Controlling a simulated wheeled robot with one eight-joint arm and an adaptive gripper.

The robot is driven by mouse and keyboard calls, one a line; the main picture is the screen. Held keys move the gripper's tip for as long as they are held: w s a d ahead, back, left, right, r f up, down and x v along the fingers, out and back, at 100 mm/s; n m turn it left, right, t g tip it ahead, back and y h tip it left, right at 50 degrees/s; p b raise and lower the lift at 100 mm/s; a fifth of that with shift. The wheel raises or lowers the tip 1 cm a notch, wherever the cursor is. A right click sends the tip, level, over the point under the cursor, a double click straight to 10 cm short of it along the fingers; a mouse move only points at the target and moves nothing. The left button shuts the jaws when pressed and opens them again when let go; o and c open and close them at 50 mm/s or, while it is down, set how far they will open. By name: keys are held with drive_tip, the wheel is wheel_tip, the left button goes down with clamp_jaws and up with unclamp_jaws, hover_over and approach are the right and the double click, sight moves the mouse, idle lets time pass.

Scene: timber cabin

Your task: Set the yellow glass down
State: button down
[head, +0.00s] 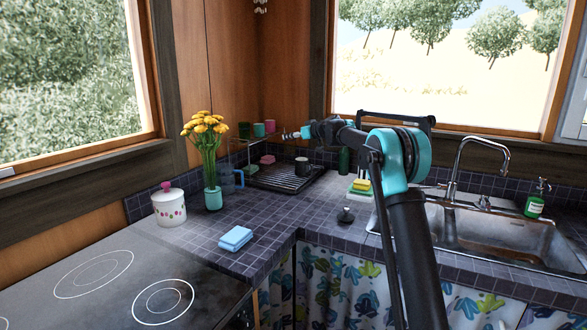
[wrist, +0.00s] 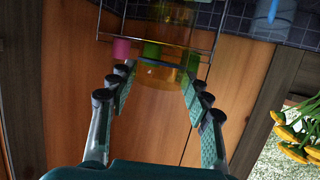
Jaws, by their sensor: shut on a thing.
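The yellow glass (wrist: 162,76) is see-through and shows between the fingertips of my gripper (wrist: 157,68) in the wrist view. My gripper is shut on it, with a teal-padded finger on each side. In the head view my gripper (head: 294,135) is at the far corner of the counter, near the wire dish rack (head: 262,183). I cannot make out the glass in the head view. Whether its base touches anything is unclear.
Pink and green cups (wrist: 121,48) are close to the fingertips in the wrist view. A dark mug (head: 302,167) stands at the rack. A flower vase (head: 213,197), a lidded pot (head: 168,207) and blue cloths (head: 235,238) occupy the left counter. The sink (head: 480,235) is right.

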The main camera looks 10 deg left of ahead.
wheel_tip(320, 180, down, 14)
drive_tip(key=shift+f, duration=0.1)
idle(0.4)
drive_tip(key=c, duration=0.7)
unclamp_jaws()
drive_tip(key=v, duration=1.2)
drive_tip(key=shift+d, duration=0.1)
